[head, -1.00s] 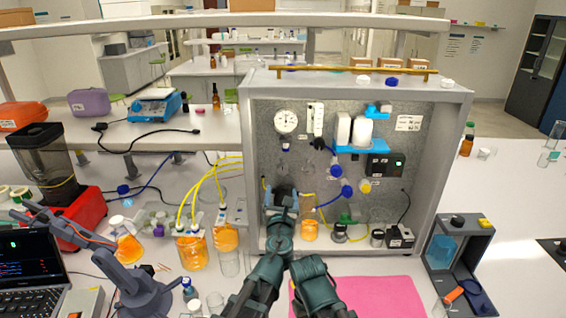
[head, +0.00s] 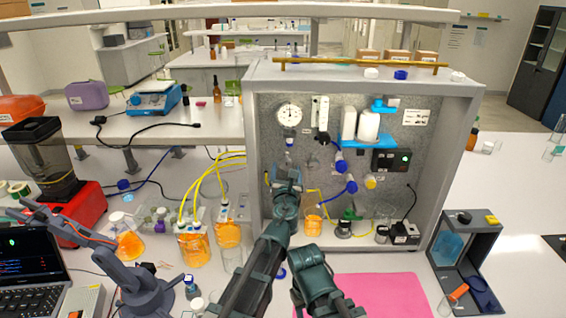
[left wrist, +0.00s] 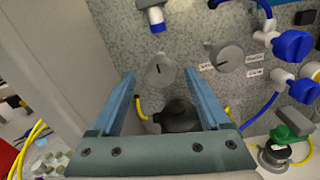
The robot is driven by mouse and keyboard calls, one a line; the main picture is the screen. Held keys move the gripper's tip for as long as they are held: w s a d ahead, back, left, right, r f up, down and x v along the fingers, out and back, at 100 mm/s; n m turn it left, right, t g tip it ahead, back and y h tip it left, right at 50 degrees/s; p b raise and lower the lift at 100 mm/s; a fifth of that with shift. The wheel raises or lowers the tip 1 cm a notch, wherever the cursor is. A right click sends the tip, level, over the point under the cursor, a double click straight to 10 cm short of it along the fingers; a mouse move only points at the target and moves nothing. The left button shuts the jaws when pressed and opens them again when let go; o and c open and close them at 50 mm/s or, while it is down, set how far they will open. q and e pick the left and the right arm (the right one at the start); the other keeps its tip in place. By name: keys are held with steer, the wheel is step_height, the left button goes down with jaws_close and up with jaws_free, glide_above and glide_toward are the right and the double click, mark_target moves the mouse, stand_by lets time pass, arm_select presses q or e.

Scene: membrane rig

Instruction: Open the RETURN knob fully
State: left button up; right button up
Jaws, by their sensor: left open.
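The left wrist view shows two round grey knobs on the speckled panel. The nearer-left knob (left wrist: 160,71) has a dark pointer line and lies between my fingertips, in line with the jaw gap. The other knob (left wrist: 226,56) is to its right, with small white labels around it. The labels are too small to read, so I cannot tell which knob is RETURN. My left gripper (head: 287,172) is open in front of the lower left panel; it also shows in the left wrist view (left wrist: 159,73). Contact with the knob cannot be told. In the head view the gripper hides the knob area.
A gauge (head: 289,114) is above the gripper. Blue valves (left wrist: 293,44) and tubing stand to the right. The cabinet's side wall (left wrist: 60,60) is close on the left. A dark rounded part (left wrist: 180,116) lies below the knobs. A pink mat (head: 385,295) lies in front.

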mark_target(286, 166)
arm_select(q)
steer(key=w, duration=0.4)
steer(key=shift+w, duration=0.2)
jaws_close()
